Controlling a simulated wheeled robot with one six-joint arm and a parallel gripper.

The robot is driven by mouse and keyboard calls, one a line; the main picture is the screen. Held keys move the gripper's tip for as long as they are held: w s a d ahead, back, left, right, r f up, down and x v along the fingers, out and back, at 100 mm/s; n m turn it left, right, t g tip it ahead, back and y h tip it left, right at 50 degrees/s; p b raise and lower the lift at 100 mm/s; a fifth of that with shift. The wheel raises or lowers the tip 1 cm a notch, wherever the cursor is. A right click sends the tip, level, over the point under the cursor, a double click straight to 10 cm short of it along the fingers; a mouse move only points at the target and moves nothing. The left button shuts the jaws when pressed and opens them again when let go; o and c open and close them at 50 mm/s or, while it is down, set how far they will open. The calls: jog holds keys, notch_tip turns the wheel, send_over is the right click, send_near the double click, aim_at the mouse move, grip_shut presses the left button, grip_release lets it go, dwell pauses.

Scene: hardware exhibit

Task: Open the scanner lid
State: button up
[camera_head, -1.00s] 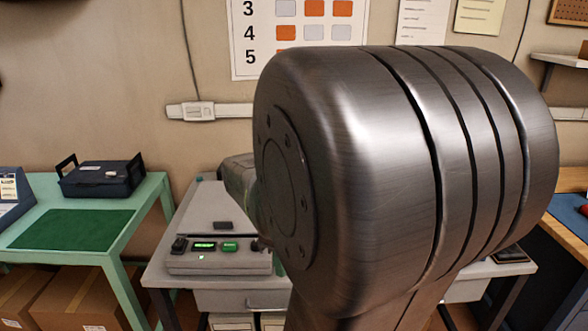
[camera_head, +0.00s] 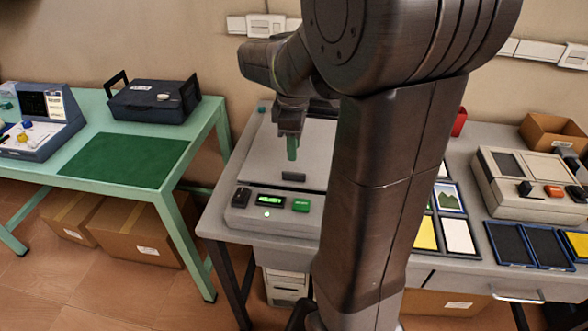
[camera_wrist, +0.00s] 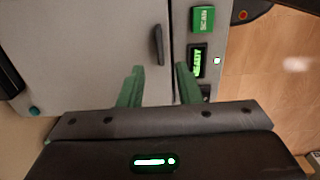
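The scanner (camera_head: 262,219) is a grey box on the grey table, with a lit green display and a green SCAN button (camera_wrist: 204,19) along its front strip. Its flat grey lid (camera_head: 260,150) is down. A small dark handle (camera_head: 293,176) stands near the lid's front edge; it also shows in the wrist view (camera_wrist: 158,45). My gripper (camera_head: 292,148) hangs over the lid, pointing down, behind the handle in the head view. In the wrist view its green fingers (camera_wrist: 160,68) are apart with nothing between them, and the handle lies just ahead of their tips. My arm hides the scanner's right side.
Right of my arm are picture cards, dark trays (camera_head: 528,243) and a second beige device (camera_head: 530,185). A green table (camera_head: 185,165) with a dark blue case (camera_head: 152,100) stands to the left, with a gap of floor between the tables.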

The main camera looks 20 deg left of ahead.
aim_at(294, 169)
notch_tip(294, 169, down, 8)
jog(key=shift+f+b, duration=0.15)
jog(key=shift+b, duration=0.15)
grip_shut()
